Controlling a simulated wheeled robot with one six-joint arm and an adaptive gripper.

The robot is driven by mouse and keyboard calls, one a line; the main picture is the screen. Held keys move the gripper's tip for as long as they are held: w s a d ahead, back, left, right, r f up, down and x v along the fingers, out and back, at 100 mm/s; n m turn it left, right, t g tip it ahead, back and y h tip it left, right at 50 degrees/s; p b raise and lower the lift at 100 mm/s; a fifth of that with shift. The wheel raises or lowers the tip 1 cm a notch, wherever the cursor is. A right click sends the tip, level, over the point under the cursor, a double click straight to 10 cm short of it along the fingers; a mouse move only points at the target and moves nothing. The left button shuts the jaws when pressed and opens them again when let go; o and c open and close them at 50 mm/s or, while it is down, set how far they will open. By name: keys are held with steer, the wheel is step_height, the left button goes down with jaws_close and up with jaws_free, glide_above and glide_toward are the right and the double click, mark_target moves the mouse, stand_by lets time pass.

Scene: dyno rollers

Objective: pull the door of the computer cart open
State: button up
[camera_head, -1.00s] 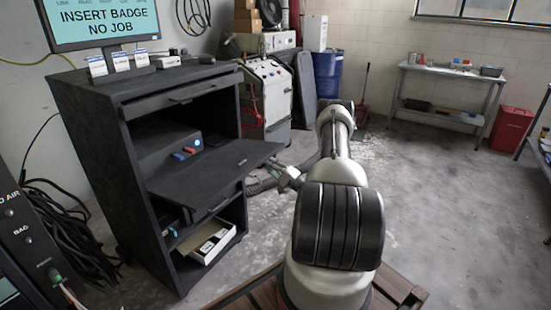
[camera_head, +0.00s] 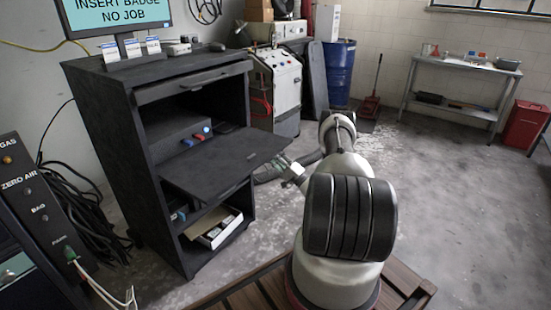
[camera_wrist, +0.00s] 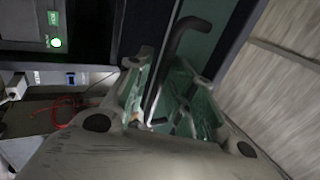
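The dark computer cart (camera_head: 150,215) stands left of my arm in the head view, with a monitor (camera_head: 110,15) on top. A dark panel (camera_head: 222,165) juts out level from its middle, and the shelves above and below it are exposed. My gripper (camera_head: 291,169) is close to this panel's right outer corner; contact there cannot be told. In the wrist view a bent black bar handle (camera_wrist: 180,48) runs between the gripper's green-padded fingers (camera_wrist: 163,92). The fingers stand apart, wider than the bar. A dark green surface lies behind the bar.
A white machine with red hoses (camera_head: 275,90) and a blue drum (camera_head: 338,72) stand behind. A metal table (camera_head: 455,75) and red bin (camera_head: 525,125) are at the far right. A control rack (camera_head: 35,195) is at lower left. The floor right of my arm is clear.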

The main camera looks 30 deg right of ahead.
steer(key=shift+s+d, duration=0.15)
steer(key=shift+d, duration=0.05)
stand_by(0.3)
steer(key=v, duration=1.2)
